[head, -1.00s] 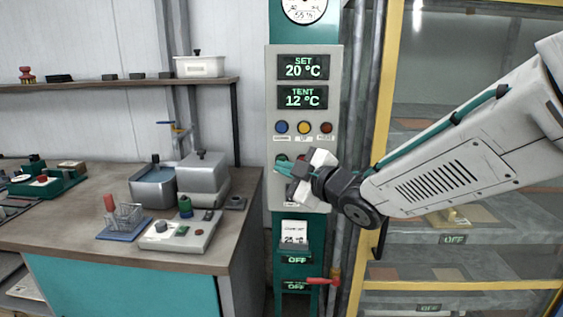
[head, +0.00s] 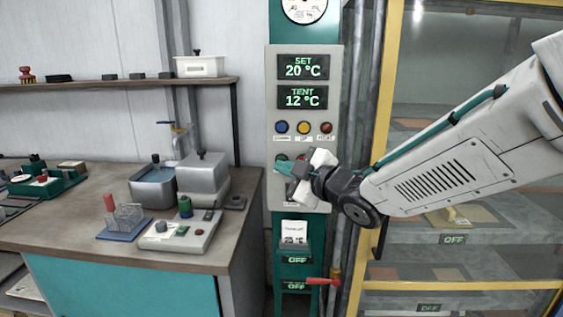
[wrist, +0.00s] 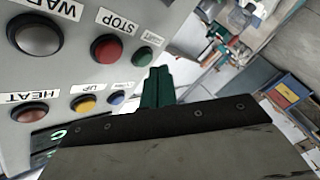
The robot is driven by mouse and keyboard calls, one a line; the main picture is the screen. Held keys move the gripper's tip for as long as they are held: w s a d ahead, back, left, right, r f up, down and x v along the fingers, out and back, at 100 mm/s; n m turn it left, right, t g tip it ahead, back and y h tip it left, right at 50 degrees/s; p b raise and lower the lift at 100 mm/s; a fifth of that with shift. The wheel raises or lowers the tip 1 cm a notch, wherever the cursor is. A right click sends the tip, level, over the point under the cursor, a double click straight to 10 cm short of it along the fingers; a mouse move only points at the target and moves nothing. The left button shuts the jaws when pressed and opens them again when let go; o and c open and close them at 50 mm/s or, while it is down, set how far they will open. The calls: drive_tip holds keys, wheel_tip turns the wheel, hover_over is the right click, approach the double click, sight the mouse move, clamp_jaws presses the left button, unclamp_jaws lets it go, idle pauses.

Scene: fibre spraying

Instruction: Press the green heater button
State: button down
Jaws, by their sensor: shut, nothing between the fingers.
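The grey control panel (head: 270,100) stands upright at the centre of the head view, with displays reading SET 20 °C and TENT 12 °C. A green button (head: 281,158) shows on its lower part, just above my fingertips. In the wrist view the green button (wrist: 143,57) sits beside the red STOP button (wrist: 107,50). My gripper (head: 280,169) is shut and empty, in front of the lower panel. Its teal fingers (wrist: 156,88) appear close to the green button in the wrist view; I cannot tell whether they touch it. My gripper hides part of the lower row.
Blue, yellow and red buttons (head: 304,128) sit above my gripper. A large dark button (wrist: 36,35) is beside STOP. A yellow-framed glass cabinet (head: 382,110) stands right. A red-handled valve (head: 322,281) is below.

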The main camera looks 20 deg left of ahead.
drive_tip(key=shift+w, duration=0.3)
drive_tip(key=shift+w+a, duration=0.15)
drive_tip(key=shift+w, duration=0.25)
idle(0.6)
drive_tip(key=shift+s, duration=0.15)
drive_tip(key=shift+s+d, duration=0.2)
drive_tip(key=shift+s, duration=0.45)
drive_tip(key=s, duration=0.2)
drive_tip(key=s+d, duration=0.1)
drive_tip(key=s, duration=0.2)
drive_tip(key=shift+d, duration=0.1)
idle(0.9)
